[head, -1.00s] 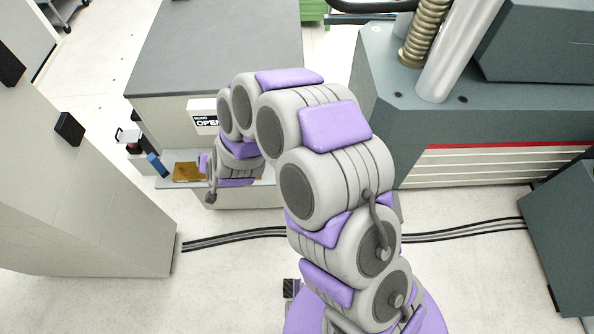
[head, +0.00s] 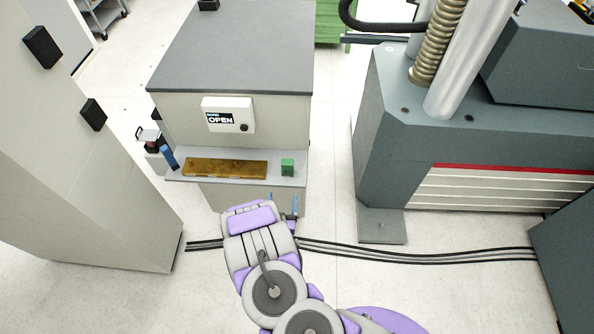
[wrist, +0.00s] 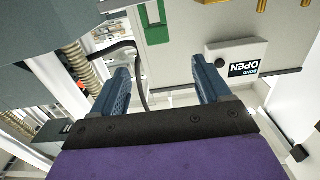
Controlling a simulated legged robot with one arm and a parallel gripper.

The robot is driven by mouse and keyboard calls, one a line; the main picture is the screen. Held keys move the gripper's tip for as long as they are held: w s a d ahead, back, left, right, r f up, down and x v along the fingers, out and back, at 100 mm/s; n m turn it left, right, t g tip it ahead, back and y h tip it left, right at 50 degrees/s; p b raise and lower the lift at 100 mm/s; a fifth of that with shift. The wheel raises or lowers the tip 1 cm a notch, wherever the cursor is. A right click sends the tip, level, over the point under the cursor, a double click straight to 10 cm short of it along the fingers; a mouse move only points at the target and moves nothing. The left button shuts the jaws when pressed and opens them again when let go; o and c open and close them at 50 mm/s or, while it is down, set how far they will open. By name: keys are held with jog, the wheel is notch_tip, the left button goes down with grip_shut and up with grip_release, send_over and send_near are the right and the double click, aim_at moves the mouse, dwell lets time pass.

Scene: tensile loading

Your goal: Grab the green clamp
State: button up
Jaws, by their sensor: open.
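The green clamp (head: 287,167) is a small green block at the right end of a grey shelf (head: 220,180) on the front of a cabinet. It also shows at the top edge of the wrist view (wrist: 156,35), partly cut off by the frame. My gripper (head: 283,201) is open and empty, just in front of and below the shelf, with its blue fingers pointing toward the clamp. In the wrist view the two blue fingers (wrist: 161,66) are spread wide, apart from the clamp, with nothing between them.
A brass-coloured plate (head: 224,168) lies left of the clamp. A white box with an "OPEN" display (head: 227,115) is on the cabinet above the shelf. A large grey machine (head: 390,150) stands to the right. Black cables (head: 420,256) cross the floor.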

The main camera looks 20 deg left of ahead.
aim_at(286, 167)
jog(key=x, duration=1.3)
jog(key=shift+w+r, duration=0.1)
jog(key=shift+w, duration=0.05)
jog(key=b+x, duration=0.1)
jog(key=x, duration=0.3)
jog(key=shift+d, duration=0.1)
jog(key=c, duration=1.1)
jog(key=shift+r, duration=0.1)
